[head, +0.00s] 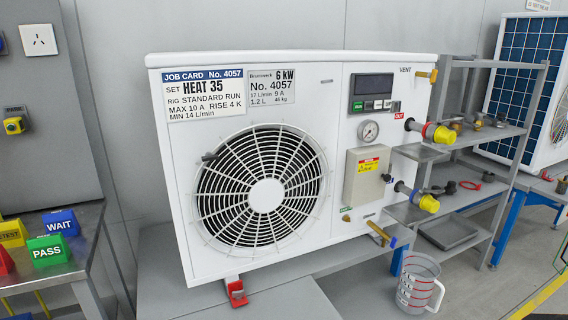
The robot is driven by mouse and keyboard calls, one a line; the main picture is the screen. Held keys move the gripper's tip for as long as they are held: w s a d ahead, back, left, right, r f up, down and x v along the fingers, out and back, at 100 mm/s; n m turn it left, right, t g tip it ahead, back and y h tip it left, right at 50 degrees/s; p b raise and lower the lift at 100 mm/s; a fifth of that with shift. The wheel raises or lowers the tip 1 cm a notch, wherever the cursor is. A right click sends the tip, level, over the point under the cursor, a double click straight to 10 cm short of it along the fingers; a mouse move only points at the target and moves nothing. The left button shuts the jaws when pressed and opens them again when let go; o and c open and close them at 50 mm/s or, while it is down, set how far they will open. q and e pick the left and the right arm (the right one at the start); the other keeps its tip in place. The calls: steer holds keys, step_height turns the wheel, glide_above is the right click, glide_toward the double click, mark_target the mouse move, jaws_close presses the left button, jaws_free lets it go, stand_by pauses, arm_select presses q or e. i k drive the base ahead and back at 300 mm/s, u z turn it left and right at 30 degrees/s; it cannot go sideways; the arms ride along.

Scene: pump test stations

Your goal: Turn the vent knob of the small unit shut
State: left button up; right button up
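The small unit is a white box-shaped heat pump (345,220) with a round fan grille, marked 6 kW and No. 4057. It stands on a grey bench in the middle of the head view. The word VENT is printed at its upper right front. Beside that label, a small brass-coloured vent knob (432,75) sticks out at the right edge of the unit. Its turned position is too small to tell. Neither of my grippers is in view, and nothing touches the knob.
Below the knob are a red-and-yellow-capped pipe (440,134), a gauge (369,130) and a yellow-capped pipe (428,203). A measuring jug (418,282) stands below right. Grey shelves (490,135) hold fittings at right.

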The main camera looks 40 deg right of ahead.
mark_target(432, 76)
steer(key=z, duration=2.05)
steer(key=k, duration=0.5)
steer(key=z, duration=0.85)
steer(key=i, duration=1.9)
steer(key=u, duration=0.5)
